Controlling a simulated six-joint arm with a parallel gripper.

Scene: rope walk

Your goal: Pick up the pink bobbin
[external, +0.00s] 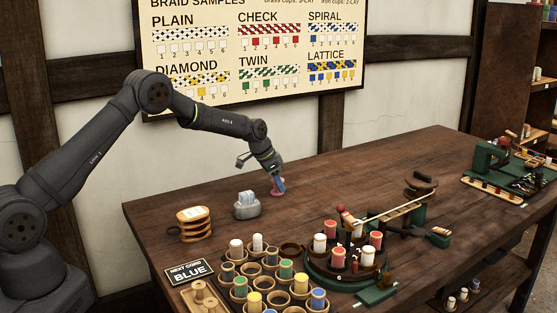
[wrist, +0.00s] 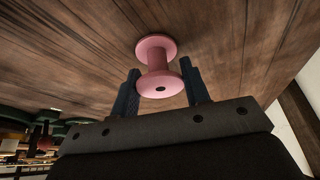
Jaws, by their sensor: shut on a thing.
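The pink bobbin (wrist: 157,64) is a spool with two round flanges and a narrower core. In the wrist view it sits between the two dark fingers of my gripper (wrist: 161,88), one finger on each side. In the external view the pink bobbin (external: 276,190) shows partly behind the blue fingers of my gripper (external: 279,184), near the back edge of the table. My gripper is shut on the bobbin and points down. I cannot tell whether the bobbin touches the table.
A grey device (external: 246,207) and a wooden stacked holder (external: 194,224) stand left of my gripper. A tray of cups with coloured bobbins (external: 270,285) and a round braiding stand (external: 345,262) are in front. The tabletop (external: 360,175) to the right is mostly clear.

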